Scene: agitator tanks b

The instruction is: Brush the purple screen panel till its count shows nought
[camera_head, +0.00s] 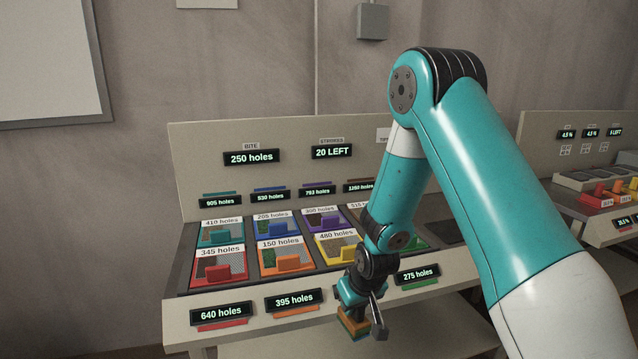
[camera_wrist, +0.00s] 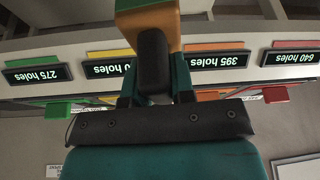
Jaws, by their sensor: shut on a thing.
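The purple screen panel (camera_head: 322,223) lies in the back row of the sloped console in the head view, with a purple block on it. Its plate appears to read 300 holes, and the purple-marked display (camera_head: 317,191) behind it reads 793 holes. My gripper (camera_head: 354,306) is in front of the console's front edge, apart from the purple panel. It is shut on a brush-like tool (camera_head: 353,326) with an orange and teal block. In the wrist view the tool's dark handle (camera_wrist: 153,62) sits between my fingers. Its far end is cut off there.
A BITE display (camera_head: 251,157) reads 250 holes and a STROKES display (camera_head: 332,152) reads 20 LEFT. Teal, blue, red, orange and yellow panels surround the purple one. My arm hides the console's right part. Another console (camera_head: 590,150) stands at the right.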

